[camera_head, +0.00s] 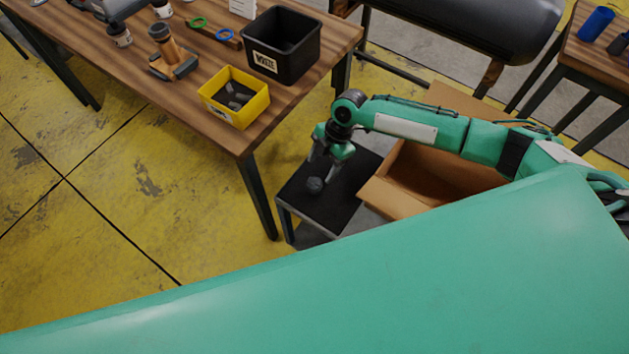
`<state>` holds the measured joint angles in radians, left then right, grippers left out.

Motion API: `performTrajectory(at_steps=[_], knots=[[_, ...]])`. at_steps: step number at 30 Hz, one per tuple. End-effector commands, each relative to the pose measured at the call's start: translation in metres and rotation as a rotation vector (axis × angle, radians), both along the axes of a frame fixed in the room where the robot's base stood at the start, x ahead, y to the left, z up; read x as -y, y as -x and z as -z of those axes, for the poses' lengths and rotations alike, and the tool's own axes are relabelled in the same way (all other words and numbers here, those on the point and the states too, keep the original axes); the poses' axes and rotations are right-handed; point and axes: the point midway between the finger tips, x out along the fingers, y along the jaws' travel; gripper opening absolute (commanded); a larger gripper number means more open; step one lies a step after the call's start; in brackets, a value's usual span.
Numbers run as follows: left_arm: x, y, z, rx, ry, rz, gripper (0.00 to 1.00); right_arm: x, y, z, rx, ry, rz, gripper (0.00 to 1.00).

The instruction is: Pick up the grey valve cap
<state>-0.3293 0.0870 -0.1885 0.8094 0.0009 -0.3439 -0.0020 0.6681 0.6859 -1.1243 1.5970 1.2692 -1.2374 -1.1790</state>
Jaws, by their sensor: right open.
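The grey valve cap (314,185) is a small dark grey rounded piece on the black top of a low stand (345,199). My right gripper (318,172) points down over the stand, with its arm coming in from the right. Its fingers are open and its tips are very close to the cap. I cannot tell whether they touch it. My left gripper is not in view.
An open cardboard box (388,195) stands right beside the low stand, under my right arm. The wooden table (205,118) at upper left holds a yellow bin (240,118), a black "WASTE" bin (284,75) and tools. Open yellow floor (85,230) lies at left.

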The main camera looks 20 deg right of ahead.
Motion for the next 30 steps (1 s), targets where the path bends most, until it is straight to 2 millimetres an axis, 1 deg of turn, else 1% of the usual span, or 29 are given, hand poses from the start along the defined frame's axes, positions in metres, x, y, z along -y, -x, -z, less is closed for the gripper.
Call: performTrajectory(at_steps=[5, 10, 12, 15, 23, 26, 30], knots=[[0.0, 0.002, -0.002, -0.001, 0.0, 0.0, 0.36, -0.004, 0.001, 0.011, 0.0, 0.0, 0.0, 0.63], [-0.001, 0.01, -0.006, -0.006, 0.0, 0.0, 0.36, -0.009, 0.006, 0.034, -0.003, 0.001, -0.001, 0.63], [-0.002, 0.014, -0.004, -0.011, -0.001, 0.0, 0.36, -0.013, 0.007, 0.044, -0.001, 0.0, 0.0, 0.63], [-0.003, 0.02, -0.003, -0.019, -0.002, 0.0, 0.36, -0.016, 0.007, 0.053, 0.0, 0.0, -0.001, 0.63], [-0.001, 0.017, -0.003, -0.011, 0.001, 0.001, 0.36, -0.016, 0.007, 0.056, 0.002, 0.001, -0.001, 0.63], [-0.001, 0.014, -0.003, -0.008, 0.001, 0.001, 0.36, -0.016, 0.007, 0.056, 0.002, 0.001, -0.001, 0.46], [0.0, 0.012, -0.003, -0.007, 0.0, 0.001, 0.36, -0.016, 0.007, 0.056, 0.002, 0.001, -0.001, 0.18]])
